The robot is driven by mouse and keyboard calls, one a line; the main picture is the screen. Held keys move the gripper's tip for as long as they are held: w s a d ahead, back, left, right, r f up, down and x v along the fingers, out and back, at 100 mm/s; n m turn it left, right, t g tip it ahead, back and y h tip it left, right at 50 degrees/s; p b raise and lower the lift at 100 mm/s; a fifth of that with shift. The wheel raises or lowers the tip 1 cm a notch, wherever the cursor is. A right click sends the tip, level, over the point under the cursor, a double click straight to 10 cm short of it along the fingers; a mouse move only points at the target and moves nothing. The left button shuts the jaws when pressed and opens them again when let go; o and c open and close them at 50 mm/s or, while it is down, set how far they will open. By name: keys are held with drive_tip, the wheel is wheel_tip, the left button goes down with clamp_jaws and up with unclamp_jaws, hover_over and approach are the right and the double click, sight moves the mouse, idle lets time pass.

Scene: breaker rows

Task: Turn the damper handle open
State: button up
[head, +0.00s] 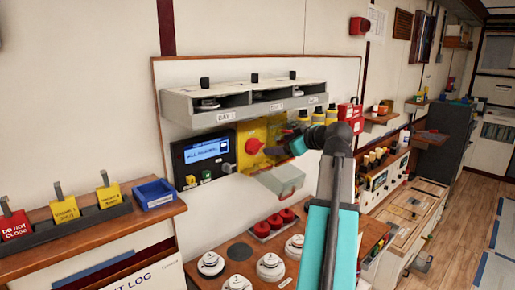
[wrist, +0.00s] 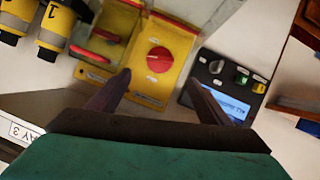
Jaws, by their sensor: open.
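A yellow panel (head: 246,160) is on the wall board right of a display unit. It bears a round red knob (head: 253,146), which also shows in the wrist view (wrist: 159,59). Beside the knob, the wrist view shows a yellow part with a red bar-shaped piece (wrist: 92,53); I cannot tell which of these is the damper handle. My gripper (head: 284,149) is in front of the panel's right part and hides some of it. In the wrist view my gripper (wrist: 160,96) has its dark fingers spread apart, with nothing between them, and the knob lies beyond them.
A grey shelf (head: 235,115) with round units runs above the panel. The dark display unit (head: 205,155) is close on the left. A clear-lidded box (head: 280,180) sticks out below. Yellow-and-black cylinders (head: 318,115) stand at the upper right. Red and white round devices cover the counter below.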

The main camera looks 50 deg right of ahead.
sight(258, 147)
drive_tip(key=shift+w, duration=0.1)
drive_tip(key=p+x, duration=0.4)
drive_tip(key=x, duration=0.8)
drive_tip(key=shift+w+d, duration=0.1)
drive_tip(key=shift+w+f+p, duration=0.3)
drive_tip(key=shift+w+p, duration=0.05)
drive_tip(key=shift+w, duration=0.2)
drive_tip(key=c, duration=1)
drive_tip(key=shift+c, duration=0.2)
